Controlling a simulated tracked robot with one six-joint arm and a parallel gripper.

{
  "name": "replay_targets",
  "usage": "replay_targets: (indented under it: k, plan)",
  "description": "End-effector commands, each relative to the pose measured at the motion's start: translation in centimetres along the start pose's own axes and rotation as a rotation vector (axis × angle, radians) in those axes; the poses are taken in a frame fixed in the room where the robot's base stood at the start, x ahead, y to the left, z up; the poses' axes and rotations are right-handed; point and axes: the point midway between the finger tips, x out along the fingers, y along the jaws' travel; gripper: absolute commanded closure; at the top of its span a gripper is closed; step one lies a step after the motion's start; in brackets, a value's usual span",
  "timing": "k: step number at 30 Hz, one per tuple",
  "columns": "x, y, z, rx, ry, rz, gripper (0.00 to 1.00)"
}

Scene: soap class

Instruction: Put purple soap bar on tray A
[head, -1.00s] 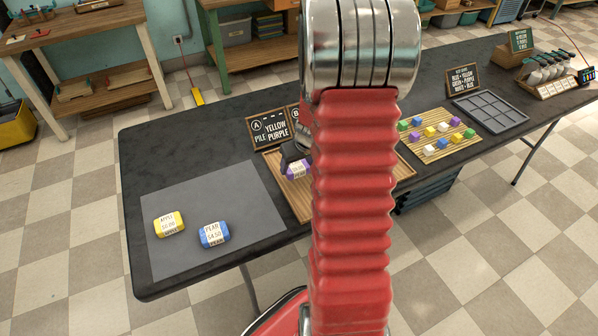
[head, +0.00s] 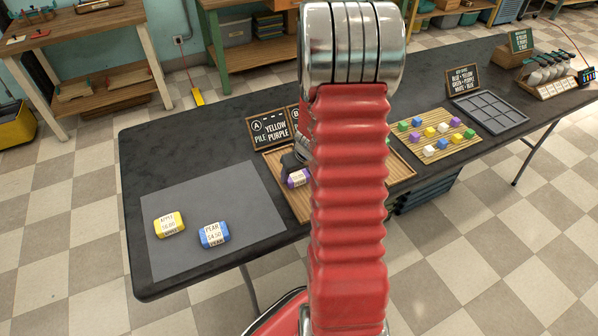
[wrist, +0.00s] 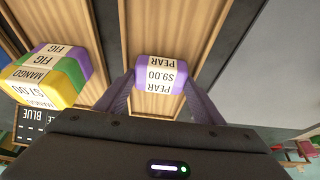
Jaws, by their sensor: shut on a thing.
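The purple soap bar (wrist: 155,88), with a white PEAR $9.00 label, is between the fingers of my gripper (wrist: 160,77). My gripper is shut on it. My arm hides much of that tray. I cannot tell whether the bar touches the tray floor. In the wrist view, wooden tray floor (wrist: 143,25) lies beneath it.
In the wrist view, stacked yellow, green and purple bars (wrist: 48,75) stand left of the gripper. A yellow bar (head: 169,224) and a blue bar (head: 214,235) lie on a grey mat (head: 190,195). Colored cubes sit on a slatted board (head: 410,149) at right.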

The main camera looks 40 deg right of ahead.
Motion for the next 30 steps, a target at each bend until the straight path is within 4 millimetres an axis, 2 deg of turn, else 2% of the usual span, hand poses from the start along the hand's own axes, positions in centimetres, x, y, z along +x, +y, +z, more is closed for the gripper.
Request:
replay_targets:
  k: [6, 7, 14, 25, 30]
  plan:
    - [0.2, 0.0, 0.1, 0.002, 0.000, 0.000, 0.63]
    - [0.2, 0.0, 0.1, 0.002, 0.001, 0.000, 0.37]
    - [0.1, 0.0, 0.1, 0.002, 0.001, 0.000, 0.20]
    - [-0.1, 0.1, 0.0, 0.000, 0.001, 0.001, 0.19]
    - [-1.3, 0.1, -0.1, 0.001, 0.003, 0.000, 0.19]
